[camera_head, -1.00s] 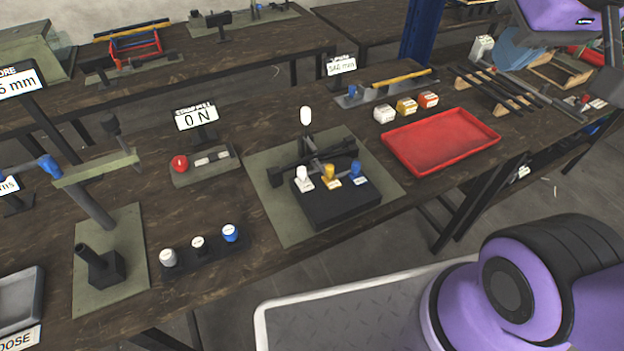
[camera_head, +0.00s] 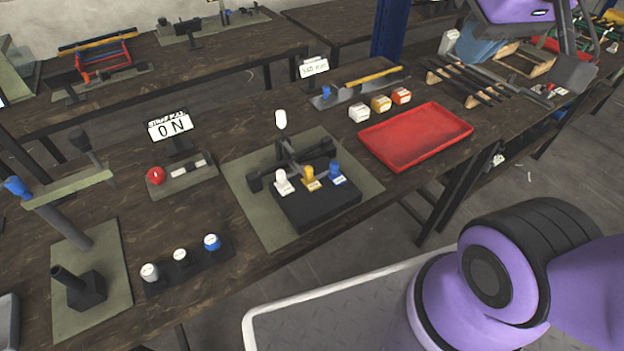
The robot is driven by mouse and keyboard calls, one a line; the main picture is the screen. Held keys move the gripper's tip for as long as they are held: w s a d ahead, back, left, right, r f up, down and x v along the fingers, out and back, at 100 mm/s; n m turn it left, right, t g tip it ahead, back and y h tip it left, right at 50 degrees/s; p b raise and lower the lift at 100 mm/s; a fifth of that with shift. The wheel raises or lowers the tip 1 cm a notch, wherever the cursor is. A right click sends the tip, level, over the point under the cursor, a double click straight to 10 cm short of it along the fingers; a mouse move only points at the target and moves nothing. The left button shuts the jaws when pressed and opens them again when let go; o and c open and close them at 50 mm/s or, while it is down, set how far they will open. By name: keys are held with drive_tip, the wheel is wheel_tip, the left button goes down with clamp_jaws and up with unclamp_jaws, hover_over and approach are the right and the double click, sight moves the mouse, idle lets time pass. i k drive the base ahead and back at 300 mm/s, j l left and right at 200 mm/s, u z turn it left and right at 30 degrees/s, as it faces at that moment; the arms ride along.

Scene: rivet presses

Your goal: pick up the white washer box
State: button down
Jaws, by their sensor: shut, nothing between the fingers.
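The white washer box (camera_head: 359,113) stands on the near workbench, at the left end of a short row with a yellow box (camera_head: 381,103) and a red box (camera_head: 401,96). It is behind the red tray's left corner, and nothing touches it from above.
A red tray (camera_head: 415,136) lies in front of the boxes. A gauge with a sign (camera_head: 314,68) and a yellow bar (camera_head: 375,77) stand behind them. A press on a green mat (camera_head: 240,180) is to the left. Dark rails (camera_head: 462,80) are to the right.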

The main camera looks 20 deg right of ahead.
sight(360, 112)
drive_tip(key=i+l, duration=0.1)
drive_tip(key=l, duration=0.25)
drive_tip(key=i+l, duration=0.1)
drive_tip(key=l, duration=0.25)
drive_tip(key=i+l, duration=0.1)
drive_tip(key=l, duration=0.25)
drive_tip(key=i+l, duration=0.1)
drive_tip(key=l, duration=0.3)
